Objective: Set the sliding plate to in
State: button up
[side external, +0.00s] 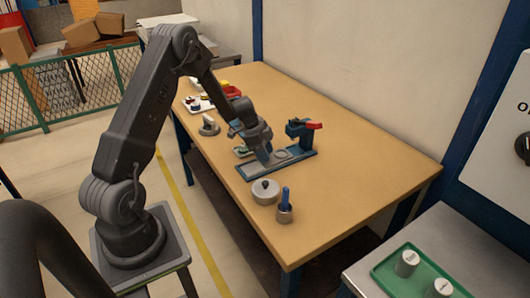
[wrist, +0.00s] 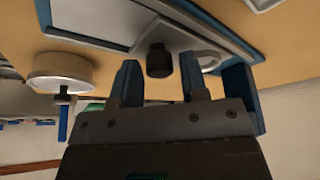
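My gripper (side external: 264,156) points down at the left end of the fixture on the table. In the wrist view my gripper (wrist: 160,82) has its two blue fingertips apart. A short black knob (wrist: 159,61) shows in the gap between them, and I cannot tell whether either finger touches it. The knob stands on a light grey plate (wrist: 160,35), apparently the sliding plate, beside a pale ring (wrist: 209,61). The blue-edged fixture base (side external: 295,165) carries this ring and a dark blue clamp (side external: 297,129) with a red handle (side external: 314,125). My gripper hides the knob in the side view.
A grey round part (side external: 209,127) and a white tray (side external: 198,105) lie farther back. The table's right part is clear.

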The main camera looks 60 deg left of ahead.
aim_at(282, 156)
grip_shut()
jog(key=shift+w, duration=2.5)
grip_release()
jog(key=shift+w, duration=0.1)
jog(key=shift+o, duration=1.3)
jog(key=shift+r, duration=0.1)
jog(key=v, duration=1.3)
jog(key=shift+s+r, duration=0.25)
jog(key=shift+r, duration=0.05)
